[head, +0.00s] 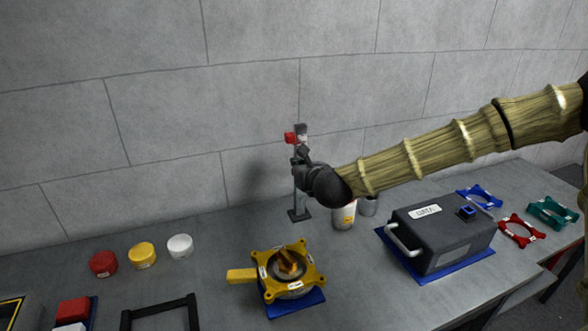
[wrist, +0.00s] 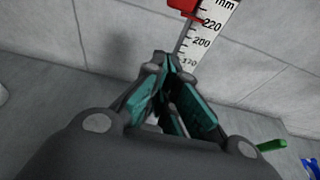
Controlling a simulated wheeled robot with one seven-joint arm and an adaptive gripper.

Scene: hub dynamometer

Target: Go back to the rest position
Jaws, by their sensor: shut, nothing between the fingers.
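My gripper (head: 301,160) is raised over the bench at the end of my arm, which reaches in from the right. It is shut and empty; its teal-padded fingers meet at the tips in the wrist view (wrist: 166,62). Behind the fingers stands an upright height gauge with a scale (wrist: 203,38) and a red slider (head: 291,138). The gauge's dark base (head: 299,215) rests on the bench. My gripper hides part of its post, and I cannot tell whether they touch.
A yellow hub fixture (head: 262,272) with a handle sits on a blue pad in front. A dark box (head: 444,240), a can (head: 344,217) and blue, red and green brackets (head: 547,213) stand right. Red, yellow and white caps (head: 142,256) lie left. A wall (head: 160,120) closes the back.

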